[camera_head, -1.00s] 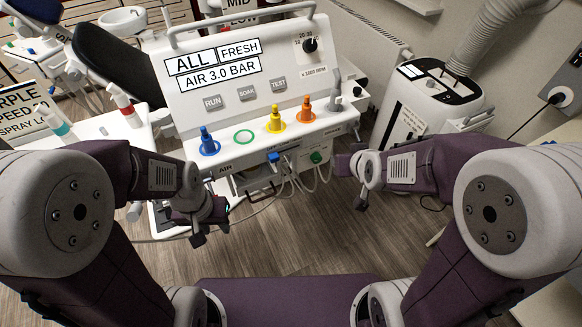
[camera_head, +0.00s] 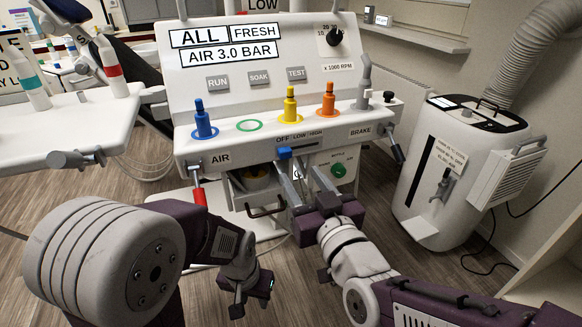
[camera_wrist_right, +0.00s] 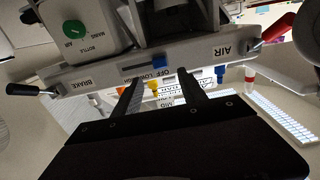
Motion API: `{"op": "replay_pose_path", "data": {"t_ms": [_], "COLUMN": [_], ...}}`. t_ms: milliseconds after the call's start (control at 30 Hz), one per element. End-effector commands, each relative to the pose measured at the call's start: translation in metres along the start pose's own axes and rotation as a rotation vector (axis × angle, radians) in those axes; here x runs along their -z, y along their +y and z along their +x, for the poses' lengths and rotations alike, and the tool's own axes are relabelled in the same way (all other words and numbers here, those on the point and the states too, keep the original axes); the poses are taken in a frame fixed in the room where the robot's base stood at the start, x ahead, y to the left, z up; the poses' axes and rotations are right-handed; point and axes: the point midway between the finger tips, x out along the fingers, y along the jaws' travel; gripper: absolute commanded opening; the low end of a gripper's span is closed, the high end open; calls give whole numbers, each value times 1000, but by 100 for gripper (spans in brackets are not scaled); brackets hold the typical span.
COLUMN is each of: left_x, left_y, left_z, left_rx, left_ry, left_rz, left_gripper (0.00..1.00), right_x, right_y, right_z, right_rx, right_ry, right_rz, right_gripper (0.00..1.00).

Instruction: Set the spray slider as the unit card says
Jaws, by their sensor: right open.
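The blue spray slider (camera_head: 285,153) sits on the front edge of the white unit, under the OFF end of its OFF-LOW-HIGH scale. In the right wrist view the blue knob (camera_wrist_right: 157,60) is at the OFF end of its dark slot. My right gripper (camera_head: 298,168) is open just below and in front of the slider, its two fingers apart and empty; they also show in the wrist view (camera_wrist_right: 160,78). My left gripper (camera_head: 252,288) hangs low, away from the unit; its jaw state is unclear. A text card (camera_head: 12,68) at the left edge is mostly cut off.
The panel (camera_head: 230,50) reads ALL FRESH, AIR 3.0 BAR. Blue (camera_head: 204,122), yellow (camera_head: 290,106) and orange (camera_head: 327,102) pieces stand on the ledge. A red-handled AIR lever (camera_head: 199,196) and dark BRAKE lever (camera_head: 397,150) flank the slider. A green knob (camera_head: 339,171) is below right.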

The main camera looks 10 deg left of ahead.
Motion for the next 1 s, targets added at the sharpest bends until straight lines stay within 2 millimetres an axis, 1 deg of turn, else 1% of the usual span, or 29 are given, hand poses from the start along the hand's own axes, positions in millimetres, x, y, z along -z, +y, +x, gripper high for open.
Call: {"op": "replay_pose_path", "data": {"t_ms": [67, 200, 333, 400, 500, 700, 733, 900, 1000], "left_x": [-1, -1, -2, -2, -2, -2, -2, -2, -2], "left_y": [0, 0, 0, 0, 0, 0, 0, 0, 0], "left_z": [6, 11, 13, 14, 14, 14, 14, 14, 14], "left_rx": [0, 0, 0, 0, 0, 0, 0, 0, 0], "left_ry": [0, 0, 0, 0, 0, 0, 0, 0, 0], "left_rz": [0, 0, 0, 0, 0, 0, 0, 0, 0], "left_gripper": [36, 36, 36, 36, 36, 36, 36, 36, 36], "right_x": [-4, -4, -3, -3, -2, -1, -1, -1, -2], "right_y": [1, 1, 1, 1, 1, 1, 1, 1, 1], "right_z": [16, 47, 68, 75, 80, 81, 81, 80, 80], "right_rx": [-2, -2, -2, -2, -1, -1, -1, -1, -1], "right_ry": [-2, -3, -2, -3, -2, -2, -2, -2, -2], "right_rz": [-1, -2, -1, -1, -1, -1, -1, -1, -1], "right_gripper": [49, 49, 49, 49, 49, 49, 46, 0, 0]}}
